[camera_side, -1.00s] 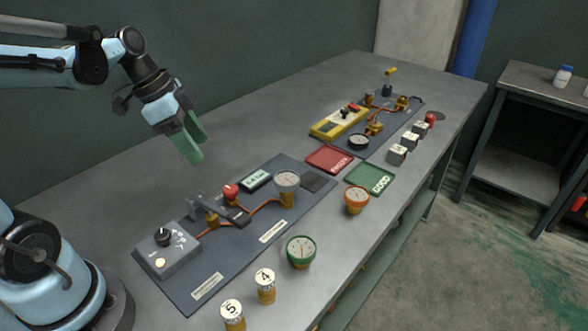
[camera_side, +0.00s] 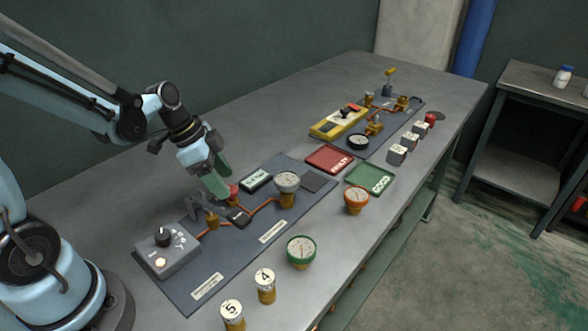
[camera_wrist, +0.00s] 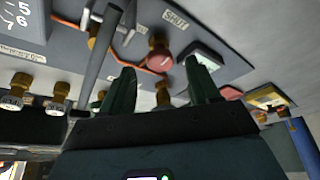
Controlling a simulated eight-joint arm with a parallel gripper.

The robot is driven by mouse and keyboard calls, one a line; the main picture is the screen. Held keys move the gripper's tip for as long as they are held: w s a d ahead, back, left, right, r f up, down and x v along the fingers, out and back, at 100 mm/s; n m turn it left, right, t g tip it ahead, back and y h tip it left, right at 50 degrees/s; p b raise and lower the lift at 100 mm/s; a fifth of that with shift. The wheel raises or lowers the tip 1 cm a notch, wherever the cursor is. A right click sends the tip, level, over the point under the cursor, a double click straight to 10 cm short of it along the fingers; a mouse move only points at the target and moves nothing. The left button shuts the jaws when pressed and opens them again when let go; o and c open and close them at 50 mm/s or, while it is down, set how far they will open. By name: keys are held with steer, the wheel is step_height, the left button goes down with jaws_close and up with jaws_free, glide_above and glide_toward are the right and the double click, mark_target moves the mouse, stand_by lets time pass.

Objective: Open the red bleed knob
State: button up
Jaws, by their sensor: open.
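The red bleed knob (camera_side: 235,191) stands on its brass fitting on the dark near board. In the side view the green fingers of my gripper (camera_side: 226,187) are down at it and partly cover it. In the wrist view the red knob (camera_wrist: 159,59) shows between the two open fingertips of my gripper (camera_wrist: 160,66), with a gap on each side. The word SHUT (camera_wrist: 174,19) is printed on the board near the knob. I cannot tell from these views whether the fingers are at the knob's height.
A small display (camera_side: 256,181) and a grey gauge (camera_side: 287,182) stand right of the knob. A dark lever (camera_side: 238,216) lies close in front. A grey control box (camera_side: 167,254) is at the board's left end. Green (camera_side: 301,250) and orange (camera_side: 357,198) gauges stand along the table's front.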

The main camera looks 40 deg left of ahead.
steer(key=shift+x, duration=1.05)
steer(key=c, duration=1)
steer(key=shift+c, duration=0.2)
